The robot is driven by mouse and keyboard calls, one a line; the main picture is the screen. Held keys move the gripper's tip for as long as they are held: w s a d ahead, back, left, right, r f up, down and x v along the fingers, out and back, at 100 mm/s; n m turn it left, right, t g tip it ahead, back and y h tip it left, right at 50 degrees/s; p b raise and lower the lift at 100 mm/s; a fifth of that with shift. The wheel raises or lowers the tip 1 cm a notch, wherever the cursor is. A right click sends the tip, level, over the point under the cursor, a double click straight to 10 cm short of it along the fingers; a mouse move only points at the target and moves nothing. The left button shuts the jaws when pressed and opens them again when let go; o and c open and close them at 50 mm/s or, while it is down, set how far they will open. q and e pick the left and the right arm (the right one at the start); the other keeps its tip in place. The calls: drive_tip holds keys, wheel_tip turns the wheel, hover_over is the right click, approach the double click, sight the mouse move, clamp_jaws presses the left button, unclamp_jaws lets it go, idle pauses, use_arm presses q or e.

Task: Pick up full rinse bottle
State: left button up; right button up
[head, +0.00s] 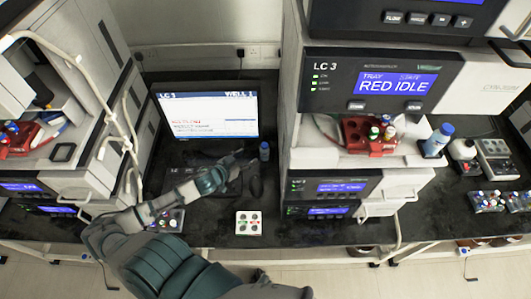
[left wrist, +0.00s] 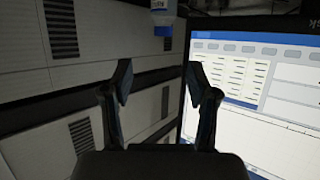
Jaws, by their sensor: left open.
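A small blue-topped bottle (head: 264,151) stands on the dark bench just right of the monitor. A larger blue-and-white bottle (head: 437,141) stands on the ledge of the right stack. I cannot tell from the pictures which is full. My left gripper (head: 241,158) is in front of the monitor, a little left of the small bottle. In the left wrist view, the left gripper (left wrist: 160,82) is open with nothing between its fingers. A pale bottle with a blue cap (left wrist: 162,30) shows beyond the fingertips, cut off by the top edge. My right gripper is not visible.
The monitor (head: 208,113) stands behind the left gripper; its bright screen (left wrist: 255,90) is close by in the left wrist view. A red vial rack (head: 365,135) sits on the right stack.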

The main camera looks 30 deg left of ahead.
sight(262, 148)
use_arm(q)
drive_tip(key=x, duration=0.5)
drive_tip(key=shift+w+a+f+b, duration=0.2)
drive_tip(key=shift+w+f+b, duration=0.05)
drive_tip(key=shift+w+b, duration=0.1)
drive_tip(key=x, duration=0.5)
drive_tip(key=shift+w+f+b, duration=0.1)
drive_tip(key=shift+f+b, duration=0.15)
drive_tip(key=shift+b, duration=0.05)
drive_tip(key=shift+w+d+f, duration=0.15)
drive_tip(key=shift+w+d, duration=0.05)
drive_tip(key=shift+w, duration=0.25)
drive_tip(key=shift+a+f, duration=0.1)
drive_tip(key=shift+a, duration=0.25)
drive_tip(key=c, duration=0.7)
drive_tip(key=shift+c, duration=0.2)
drive_tip(key=shift+d, duration=0.15)
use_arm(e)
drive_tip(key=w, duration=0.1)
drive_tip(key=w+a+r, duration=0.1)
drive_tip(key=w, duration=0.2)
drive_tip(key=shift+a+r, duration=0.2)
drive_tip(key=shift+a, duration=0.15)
